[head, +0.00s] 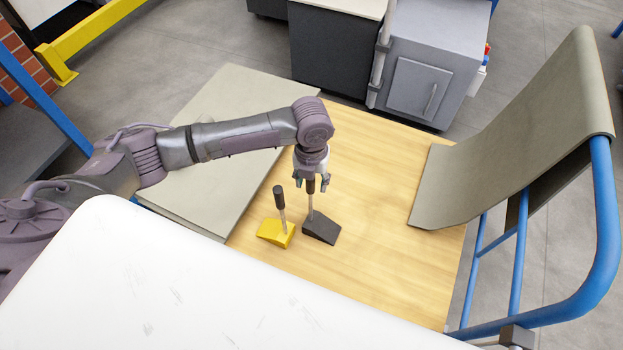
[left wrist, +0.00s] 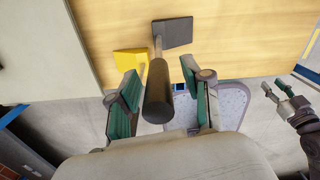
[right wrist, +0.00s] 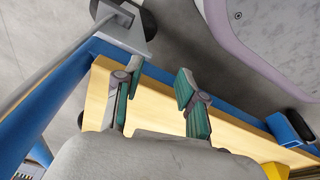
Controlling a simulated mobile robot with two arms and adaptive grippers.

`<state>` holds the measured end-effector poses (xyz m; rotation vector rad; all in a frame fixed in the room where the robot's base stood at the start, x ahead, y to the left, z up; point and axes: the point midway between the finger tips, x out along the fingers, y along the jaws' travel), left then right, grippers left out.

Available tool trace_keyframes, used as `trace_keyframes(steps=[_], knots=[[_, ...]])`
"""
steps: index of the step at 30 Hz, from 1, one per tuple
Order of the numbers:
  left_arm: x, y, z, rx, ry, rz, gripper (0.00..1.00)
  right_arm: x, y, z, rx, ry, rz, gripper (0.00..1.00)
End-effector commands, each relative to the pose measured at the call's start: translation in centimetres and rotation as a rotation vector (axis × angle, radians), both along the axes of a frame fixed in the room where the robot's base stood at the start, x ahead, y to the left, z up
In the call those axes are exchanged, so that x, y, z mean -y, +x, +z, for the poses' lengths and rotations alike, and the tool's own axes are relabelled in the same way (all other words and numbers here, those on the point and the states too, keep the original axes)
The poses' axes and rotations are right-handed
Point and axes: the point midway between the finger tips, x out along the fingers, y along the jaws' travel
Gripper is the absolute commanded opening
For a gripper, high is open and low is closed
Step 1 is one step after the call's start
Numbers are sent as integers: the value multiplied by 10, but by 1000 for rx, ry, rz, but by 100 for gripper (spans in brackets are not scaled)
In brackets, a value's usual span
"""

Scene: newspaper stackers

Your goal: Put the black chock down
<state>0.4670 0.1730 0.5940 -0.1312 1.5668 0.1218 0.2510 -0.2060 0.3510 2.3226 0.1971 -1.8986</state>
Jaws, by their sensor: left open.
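The black chock (head: 321,229) is a dark wedge with an upright handle. It rests on the wooden surface, just right of the yellow chock (head: 275,233), which has a handle of its own. My left gripper (head: 312,184) is over the black chock, around the top of its handle. In the left wrist view, the dark handle grip (left wrist: 158,92) stands between the open fingers of my left gripper (left wrist: 163,108), with gaps on both sides. The black wedge (left wrist: 173,33) shows beyond it. My right gripper (right wrist: 157,102) is open and empty in the right wrist view.
The wooden deck (head: 385,270) is clear to the right of the chocks. A grey-green slab (head: 215,140) lies at its left, and a curved grey sheet (head: 520,130) rises at its right beside a blue rail (head: 603,220). Grey cabinets (head: 430,70) stand behind.

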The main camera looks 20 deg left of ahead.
Motion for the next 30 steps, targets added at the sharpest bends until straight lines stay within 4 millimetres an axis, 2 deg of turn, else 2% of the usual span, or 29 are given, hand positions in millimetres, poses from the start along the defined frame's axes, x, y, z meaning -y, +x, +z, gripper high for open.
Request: trace_keyframes(steps=[5, 7, 15, 21, 25, 30], knots=[[0, 0, 7, 1, 0, 0, 49, 0, 1, 2, 3, 1, 0, 40], [0, 1, 17, 3, -1, 0, 49, 0, -4, -5, -3, 0, 2, 40], [-1, 1, 74, 4, 0, 0, 49, 4, -32, -38, -32, -3, 7, 40], [-1, 1, 108, 2, -1, 0, 49, 7, -50, -54, -42, -4, 10, 40], [-1, 1, 119, 1, -1, 1, 49, 8, -56, -59, -45, -5, 11, 40], [-1, 0, 122, -1, 0, 1, 49, 9, -58, -61, -46, -5, 11, 40]])
